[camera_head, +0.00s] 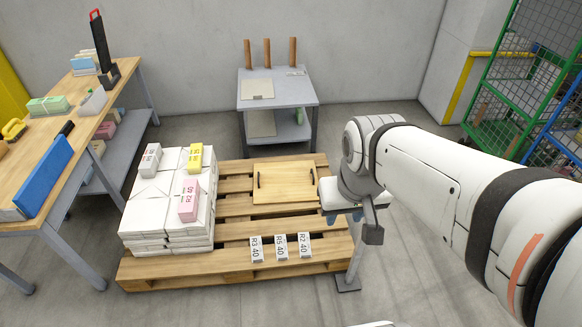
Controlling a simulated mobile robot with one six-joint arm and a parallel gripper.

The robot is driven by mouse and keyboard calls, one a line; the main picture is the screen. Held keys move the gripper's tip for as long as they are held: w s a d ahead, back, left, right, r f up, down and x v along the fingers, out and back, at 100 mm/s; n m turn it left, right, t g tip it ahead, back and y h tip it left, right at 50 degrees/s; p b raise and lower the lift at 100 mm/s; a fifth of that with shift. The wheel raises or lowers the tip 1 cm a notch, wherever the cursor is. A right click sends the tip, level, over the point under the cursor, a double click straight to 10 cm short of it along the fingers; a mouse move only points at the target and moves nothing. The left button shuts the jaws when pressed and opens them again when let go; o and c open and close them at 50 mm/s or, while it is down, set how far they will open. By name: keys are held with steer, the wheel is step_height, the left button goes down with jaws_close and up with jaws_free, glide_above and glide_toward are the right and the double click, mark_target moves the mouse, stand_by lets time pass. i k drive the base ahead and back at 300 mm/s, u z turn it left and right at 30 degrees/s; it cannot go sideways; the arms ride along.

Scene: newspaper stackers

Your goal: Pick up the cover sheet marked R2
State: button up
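Three white cards with black print stand in a row on the front of the wooden pallet (230,262). The right card (304,246) appears to read R2 40. The middle card (281,247) appears to read R5 40 and the left card (256,249) R3 40. My gripper (343,217) hangs over the pallet's right edge, up and to the right of the R2 card and apart from it. Its two bluish fingertips look spread, with nothing visible between them. The arm hides part of the pallet's right side.
White paper stacks (150,205) fill the pallet's left, topped by grey, yellow and pink bundles (188,200). A wooden board (284,183) with dark handles lies behind the cards. A grey table (277,92) stands behind, a workbench (125,75) left, wire cages (525,65) right.

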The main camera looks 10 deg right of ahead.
mark_target(304, 238)
steer(key=u, duration=0.05)
steer(key=i, duration=1)
steer(key=z, duration=0.05)
